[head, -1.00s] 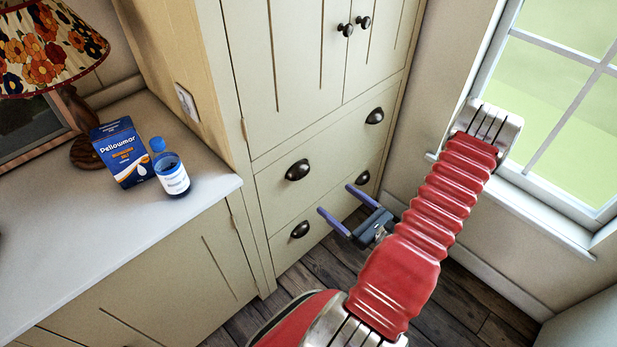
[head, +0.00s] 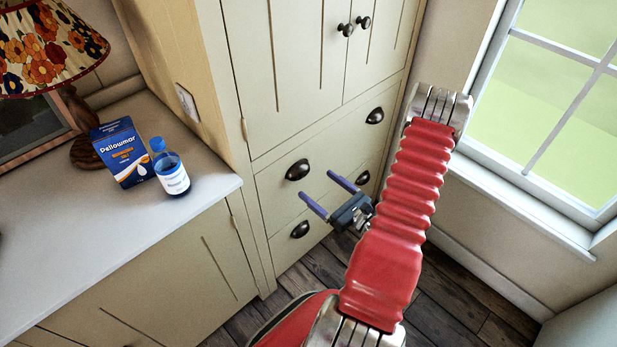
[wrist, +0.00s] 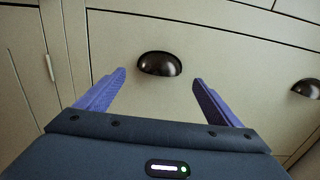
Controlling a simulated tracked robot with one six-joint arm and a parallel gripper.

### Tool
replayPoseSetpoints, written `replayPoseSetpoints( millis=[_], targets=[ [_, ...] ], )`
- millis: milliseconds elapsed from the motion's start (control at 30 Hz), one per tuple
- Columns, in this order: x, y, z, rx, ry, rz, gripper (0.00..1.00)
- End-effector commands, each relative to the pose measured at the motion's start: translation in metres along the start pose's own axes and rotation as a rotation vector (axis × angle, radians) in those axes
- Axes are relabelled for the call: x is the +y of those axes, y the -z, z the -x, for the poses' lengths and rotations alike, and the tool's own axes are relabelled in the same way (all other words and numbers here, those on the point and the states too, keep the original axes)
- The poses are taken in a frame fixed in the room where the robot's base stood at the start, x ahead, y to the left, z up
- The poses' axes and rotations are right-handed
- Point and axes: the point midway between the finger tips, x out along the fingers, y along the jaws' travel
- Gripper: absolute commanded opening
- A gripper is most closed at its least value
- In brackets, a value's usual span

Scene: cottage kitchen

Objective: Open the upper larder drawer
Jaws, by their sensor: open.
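The cream larder has two drawers below its doors. The upper larder drawer (head: 335,140) is shut flush, with two dark cup handles: a left one (head: 297,170) and a right one (head: 375,115). My gripper (head: 321,187) is open and empty in front of the drawer fronts, its purple fingers pointing at the larder. In the wrist view a dark cup handle (wrist: 160,64) sits ahead of and between my open fingertips (wrist: 160,77), apart from them. A second cup handle (wrist: 306,88) shows at the right there.
The lower drawer's left handle (head: 300,229) is below my gripper. A worktop (head: 75,240) at left bears a blue box (head: 122,153), a blue bottle (head: 172,176) and a lamp (head: 45,45). A window (head: 560,100) is at right. Dark floorboards (head: 470,290) are clear.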

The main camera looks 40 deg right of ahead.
Motion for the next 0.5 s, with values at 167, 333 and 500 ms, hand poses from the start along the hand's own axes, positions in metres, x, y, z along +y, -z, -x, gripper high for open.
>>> replayPoseSetpoints(
  millis=[167, 333, 500],
  targets=[
    [0.001, 0.000, -0.021, -0.001, -0.003, 0.001, 0.87],
    [0.001, 0.000, -0.041, -0.001, -0.003, 0.002, 0.87],
    [0.000, 0.000, -0.055, -0.001, -0.001, 0.001, 0.87]
  ],
)
